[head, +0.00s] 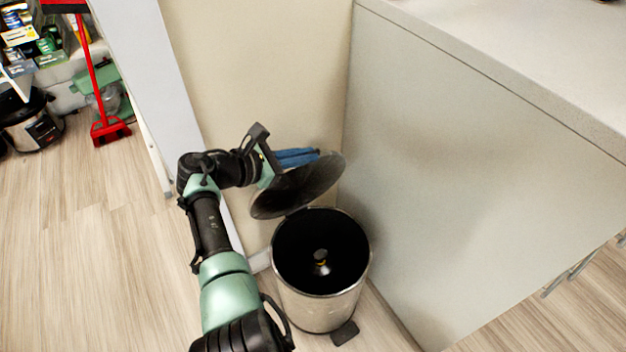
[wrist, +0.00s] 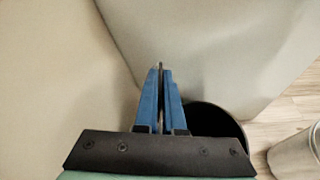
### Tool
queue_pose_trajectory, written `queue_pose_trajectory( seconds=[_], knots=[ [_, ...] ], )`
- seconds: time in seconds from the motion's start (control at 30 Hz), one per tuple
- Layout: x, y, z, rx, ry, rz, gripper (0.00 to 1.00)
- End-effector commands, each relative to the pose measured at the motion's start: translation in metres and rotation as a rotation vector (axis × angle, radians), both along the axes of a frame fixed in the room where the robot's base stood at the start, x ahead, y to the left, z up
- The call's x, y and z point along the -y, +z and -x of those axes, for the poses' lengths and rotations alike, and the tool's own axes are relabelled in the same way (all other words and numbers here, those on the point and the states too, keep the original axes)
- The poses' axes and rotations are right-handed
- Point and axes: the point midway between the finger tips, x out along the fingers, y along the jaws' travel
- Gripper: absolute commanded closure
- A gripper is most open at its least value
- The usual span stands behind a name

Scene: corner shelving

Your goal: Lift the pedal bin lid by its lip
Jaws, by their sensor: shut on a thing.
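The pedal bin (head: 322,303) is a metal cylinder with a dark inside, standing on the floor by the wall corner. Its dark round lid (head: 307,187) is raised and tilted steeply above the back of the open rim. A small yellowish thing (head: 321,262) lies inside the bin. My gripper (head: 316,155) has blue fingers and is at the lid's upper edge. Part of the lid (wrist: 217,122) shows behind the right finger. The fingertips are partly hidden by the lid in the head view.
A grey counter panel (head: 450,170) stands close on the right of the bin. A beige wall (head: 270,60) is behind it. A black pedal (head: 345,332) is at the bin's base. A red broom (head: 108,130) and a cooker (head: 32,122) are at the far left. The floor at left is clear.

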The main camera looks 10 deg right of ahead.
Motion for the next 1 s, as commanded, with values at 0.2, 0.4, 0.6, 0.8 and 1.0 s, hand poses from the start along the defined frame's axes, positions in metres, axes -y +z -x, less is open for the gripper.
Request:
queue_pose_trajectory(
  seconds=[0.2, 0.4, 0.6, 0.8, 1.0],
  knots=[
    [-0.009, -0.003, -0.016, -0.01, 0.004, -0.001, 1.0],
    [-0.011, 0.0, -0.025, -0.011, 0.003, -0.003, 1.0],
    [-0.013, 0.002, -0.028, -0.011, 0.003, -0.005, 1.0],
    [-0.012, 0.002, -0.028, -0.011, 0.003, -0.005, 1.0],
    [-0.012, 0.002, -0.028, -0.011, 0.001, -0.007, 0.87]
  ],
)
